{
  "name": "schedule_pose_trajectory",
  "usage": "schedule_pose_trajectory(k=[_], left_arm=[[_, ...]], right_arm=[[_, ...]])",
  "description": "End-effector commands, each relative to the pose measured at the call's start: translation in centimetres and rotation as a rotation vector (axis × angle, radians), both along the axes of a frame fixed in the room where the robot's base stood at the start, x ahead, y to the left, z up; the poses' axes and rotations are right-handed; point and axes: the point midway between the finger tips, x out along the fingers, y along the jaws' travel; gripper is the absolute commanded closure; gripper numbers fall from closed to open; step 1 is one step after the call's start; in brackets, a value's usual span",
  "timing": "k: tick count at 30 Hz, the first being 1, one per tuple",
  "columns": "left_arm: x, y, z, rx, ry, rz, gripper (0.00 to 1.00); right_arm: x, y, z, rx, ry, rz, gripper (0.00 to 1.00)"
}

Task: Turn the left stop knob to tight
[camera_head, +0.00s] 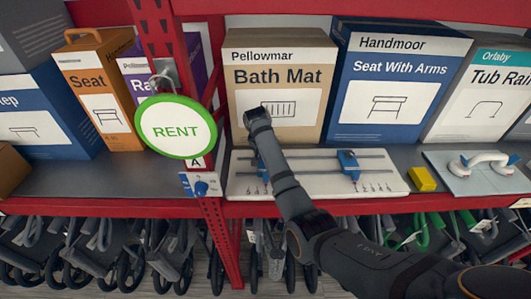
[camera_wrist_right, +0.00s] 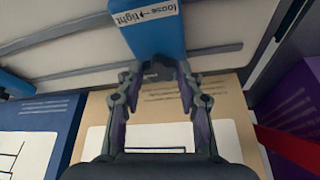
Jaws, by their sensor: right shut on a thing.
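The left stop (camera_head: 262,168) is a blue block on two grey rails of a white board, mostly hidden behind my right arm in the head view. In the wrist view the blue stop (camera_wrist_right: 155,32) carries a label reading "loose → tight" with an arrow. Its small dark left stop knob (camera_wrist_right: 157,73) sits between the fingertips of my right gripper (camera_wrist_right: 157,77), which is shut on it. The knob's exact angle is hard to tell. The right stop (camera_head: 348,164) is another blue block farther along the rails. My left gripper is not in view.
The white board (camera_head: 385,186) lies on a grey shelf with a red edge. Boxes, including a Bath Mat box (camera_head: 310,75) and a blue Handmoor box (camera_head: 385,85), stand close behind. A yellow block (camera_head: 422,179) lies right of the board. A red post (camera_head: 218,235) with a RENT sign (camera_head: 175,128) stands left.

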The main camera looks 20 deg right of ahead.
Motion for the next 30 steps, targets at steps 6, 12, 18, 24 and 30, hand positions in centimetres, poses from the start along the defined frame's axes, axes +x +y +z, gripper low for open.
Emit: schedule_pose_trajectory(k=[6,12,18,24,30], left_arm=[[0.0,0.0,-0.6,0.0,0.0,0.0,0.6],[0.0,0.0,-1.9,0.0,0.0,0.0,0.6],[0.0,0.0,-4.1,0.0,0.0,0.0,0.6],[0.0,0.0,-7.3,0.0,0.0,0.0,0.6],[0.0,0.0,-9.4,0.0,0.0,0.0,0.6]], right_arm=[[0.2,0.3,0.0,0.0,-0.001,-0.203,0.95],[0.4,0.4,-0.1,-0.001,-0.003,-0.395,0.95],[0.7,0.5,-0.4,0.0,-0.004,-0.583,0.95],[0.8,0.5,-0.6,0.0,-0.005,-0.765,0.95],[0.9,0.5,-0.3,0.0,-0.004,-0.883,0.95]])
